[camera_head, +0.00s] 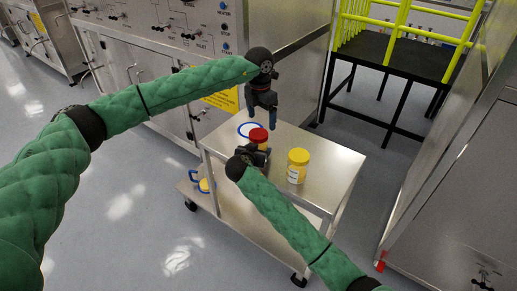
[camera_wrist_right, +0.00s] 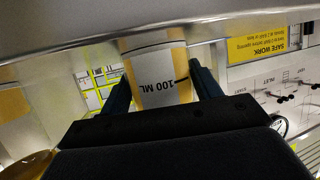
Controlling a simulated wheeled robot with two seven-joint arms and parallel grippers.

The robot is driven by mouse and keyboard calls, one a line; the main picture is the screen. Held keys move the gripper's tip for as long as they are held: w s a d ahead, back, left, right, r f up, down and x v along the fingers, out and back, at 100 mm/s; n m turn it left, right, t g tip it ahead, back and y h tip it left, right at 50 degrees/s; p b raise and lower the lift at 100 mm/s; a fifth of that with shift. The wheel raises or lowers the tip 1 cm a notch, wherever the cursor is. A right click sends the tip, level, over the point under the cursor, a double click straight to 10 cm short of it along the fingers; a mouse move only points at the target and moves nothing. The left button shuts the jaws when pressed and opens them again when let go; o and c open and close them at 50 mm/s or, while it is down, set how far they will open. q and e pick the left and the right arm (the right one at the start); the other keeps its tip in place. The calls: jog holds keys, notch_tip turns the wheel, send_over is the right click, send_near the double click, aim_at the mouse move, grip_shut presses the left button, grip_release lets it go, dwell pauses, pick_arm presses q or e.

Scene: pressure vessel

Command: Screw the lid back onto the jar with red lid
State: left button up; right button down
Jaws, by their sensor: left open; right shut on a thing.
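The red lid (camera_head: 258,135) shows at the top of the jar that my right gripper (camera_head: 258,154) holds over the steel cart. I cannot tell how tightly it sits. In the right wrist view the jar (camera_wrist_right: 157,75) is yellowish with a pale "100 ML" label, between the two dark fingers. In the head view most of the jar's body is hidden by my right gripper. My left gripper (camera_head: 262,114) is open, pointing down just above the red lid, with no visible contact.
A yellow jar with a yellow lid (camera_head: 298,166) stands on the cart top (camera_head: 333,160), right of my right gripper. A blue ring (camera_head: 241,130) lies behind the red lid. A yellow and blue object (camera_head: 204,185) sits on the lower shelf. Steel cabinets stand behind.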

aim_at(259, 133)
pick_arm(q)
jog(key=shift+w+a+r+n, duration=0.2)
jog(key=shift+r+n, duration=0.3)
jog(key=shift+n, duration=0.6)
jog(key=n, duration=0.4)
jog(key=shift+w+a+r+n+y, duration=0.1)
jog(key=shift+a+n+y, duration=0.2)
jog(key=shift+f, duration=4)
jog(key=shift+c, duration=0.5)
